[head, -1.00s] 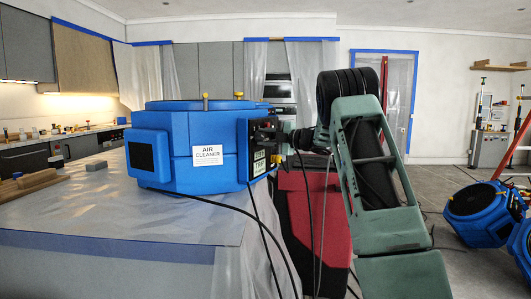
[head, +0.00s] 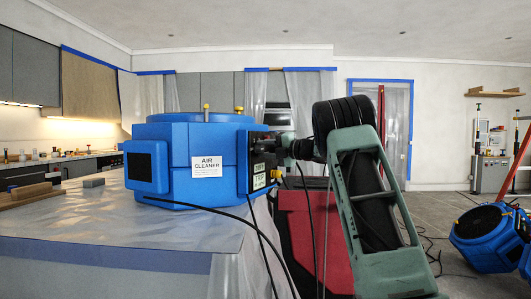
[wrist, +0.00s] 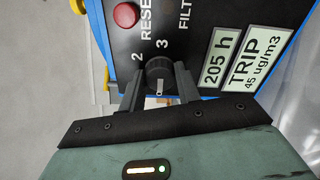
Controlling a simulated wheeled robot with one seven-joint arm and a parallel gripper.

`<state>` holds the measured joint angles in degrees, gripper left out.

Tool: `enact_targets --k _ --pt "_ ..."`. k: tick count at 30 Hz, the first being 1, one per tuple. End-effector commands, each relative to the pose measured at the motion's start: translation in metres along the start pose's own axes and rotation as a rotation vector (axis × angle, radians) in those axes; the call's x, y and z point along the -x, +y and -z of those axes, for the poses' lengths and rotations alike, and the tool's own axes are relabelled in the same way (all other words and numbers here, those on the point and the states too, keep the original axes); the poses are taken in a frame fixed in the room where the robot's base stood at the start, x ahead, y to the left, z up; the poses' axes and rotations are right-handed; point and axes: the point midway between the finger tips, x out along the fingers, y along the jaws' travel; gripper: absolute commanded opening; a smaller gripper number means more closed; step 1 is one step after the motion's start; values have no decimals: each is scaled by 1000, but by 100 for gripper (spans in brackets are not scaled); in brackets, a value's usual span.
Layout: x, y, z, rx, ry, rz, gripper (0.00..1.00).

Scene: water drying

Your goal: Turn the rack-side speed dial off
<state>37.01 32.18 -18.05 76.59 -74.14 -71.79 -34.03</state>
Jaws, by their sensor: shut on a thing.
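The blue air cleaner (head: 180,150) stands on the sheet-covered counter, with its black control panel (head: 257,180) on its right side. The wrist view shows a round black dial (wrist: 158,72) on that panel, with the numbers 2 and 3 printed beside it. A pale mark on the dial points toward the bottom of the wrist picture. My gripper (wrist: 159,88) has one finger on each side of the dial and is shut on it. In the head view my gripper (head: 268,150) meets the panel, and the dial is hidden behind it.
A red button (wrist: 126,15) sits near the dial, with "205 h" and "TRIP" labels (wrist: 247,57) on the other side. Dark cables hang in front of the counter (head: 120,235). More blue machines (head: 485,238) stand on the floor at right.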

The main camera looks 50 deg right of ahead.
Motion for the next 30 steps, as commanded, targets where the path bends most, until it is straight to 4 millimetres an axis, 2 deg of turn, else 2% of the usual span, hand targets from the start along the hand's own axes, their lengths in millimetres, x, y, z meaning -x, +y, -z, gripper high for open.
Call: enact_targets --k 8,9,11,22,26,30 --pt "1 -2 0 1 2 4 10" --pt "0 -2 0 1 2 4 41" --pt "0 -2 0 1 1 4 54" --pt "6 -1 0 1 0 2 54" --pt "24 -1 -1 1 -3 2 54" --pt "54 -1 -1 1 -4 3 54"
